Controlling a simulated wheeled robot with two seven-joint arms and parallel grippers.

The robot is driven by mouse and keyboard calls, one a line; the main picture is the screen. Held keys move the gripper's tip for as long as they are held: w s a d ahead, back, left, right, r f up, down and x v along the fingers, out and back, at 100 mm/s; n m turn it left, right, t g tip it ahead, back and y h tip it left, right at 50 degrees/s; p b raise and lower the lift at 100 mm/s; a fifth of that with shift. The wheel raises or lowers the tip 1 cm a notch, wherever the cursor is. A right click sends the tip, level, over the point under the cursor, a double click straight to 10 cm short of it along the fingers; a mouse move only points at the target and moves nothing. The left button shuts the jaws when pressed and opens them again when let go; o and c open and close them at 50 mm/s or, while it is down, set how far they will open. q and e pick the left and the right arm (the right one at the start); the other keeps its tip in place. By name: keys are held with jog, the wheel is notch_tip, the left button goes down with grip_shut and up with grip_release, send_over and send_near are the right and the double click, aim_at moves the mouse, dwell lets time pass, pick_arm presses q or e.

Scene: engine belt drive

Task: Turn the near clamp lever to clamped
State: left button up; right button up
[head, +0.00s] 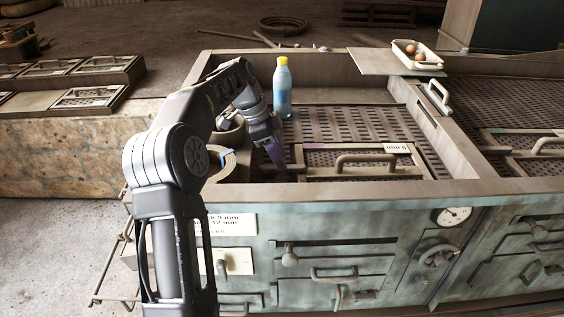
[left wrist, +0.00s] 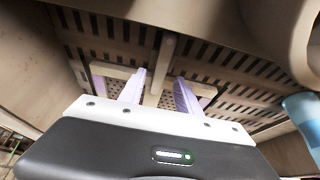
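My left gripper (head: 276,158) reaches down into the recessed top of the weathered machine, near its front-left inner corner. In the left wrist view its two purple fingers (left wrist: 160,92) stand apart with a gap between them, holding nothing. A pale bar (left wrist: 164,62) stands beyond the fingertips, roughly in line with the gap; I cannot tell whether it is the near clamp lever. In the head view a framed slatted hatch with a handle (head: 365,160) lies right of the gripper. I cannot make out any clamp lever for sure; my arm hides part of the left side. My right gripper is not in view.
A blue bottle with a yellow cap (head: 282,90) stands behind the gripper; its blue side shows in the left wrist view (left wrist: 303,115). Round rings (head: 224,160) lie left of the gripper. A tray of eggs (head: 416,55) sits at the back right. Raised walls border the recess.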

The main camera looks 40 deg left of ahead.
aim_at(272, 166)
pick_arm(q)
jog(key=p+v, duration=0.2)
jog(key=v, duration=0.2)
jog(key=shift+r, duration=0.4)
jog(key=shift+s+a+r+p, duration=0.15)
jog(key=shift+r+p, duration=0.1)
jog(key=shift+p, duration=0.25)
jog(key=shift+f, duration=0.1)
